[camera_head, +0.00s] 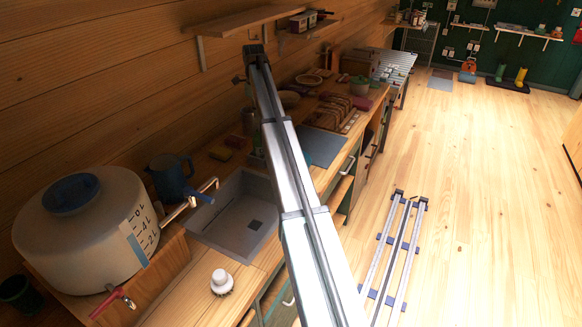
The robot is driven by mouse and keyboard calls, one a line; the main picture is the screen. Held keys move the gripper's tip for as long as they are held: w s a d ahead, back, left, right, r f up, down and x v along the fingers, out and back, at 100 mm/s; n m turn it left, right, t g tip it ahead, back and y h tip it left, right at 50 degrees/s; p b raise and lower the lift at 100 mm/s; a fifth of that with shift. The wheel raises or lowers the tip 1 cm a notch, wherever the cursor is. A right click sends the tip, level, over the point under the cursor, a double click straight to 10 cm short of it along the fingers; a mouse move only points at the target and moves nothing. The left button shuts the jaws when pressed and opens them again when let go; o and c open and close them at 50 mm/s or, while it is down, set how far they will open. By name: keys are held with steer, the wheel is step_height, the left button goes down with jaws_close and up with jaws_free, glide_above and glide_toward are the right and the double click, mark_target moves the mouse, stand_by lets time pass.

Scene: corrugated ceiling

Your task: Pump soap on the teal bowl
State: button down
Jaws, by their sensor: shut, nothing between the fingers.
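My gripper is not visible.
A grey sink (225,225) is set in the wooden counter. Left of it stand a large white water tank (70,250) with a red tap and a dark blue jug (172,178). A white-knobbed brush (221,282) lies in front. A wooden shelf (245,20) hangs above. The right floor is mostly open.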

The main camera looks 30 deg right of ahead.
steer(key=shift+f, duration=1.35)
steer(key=shift+r+p, duration=0.7)
steer(key=shift+r, duration=1.2)
steer(key=shift+f, duration=0.3)
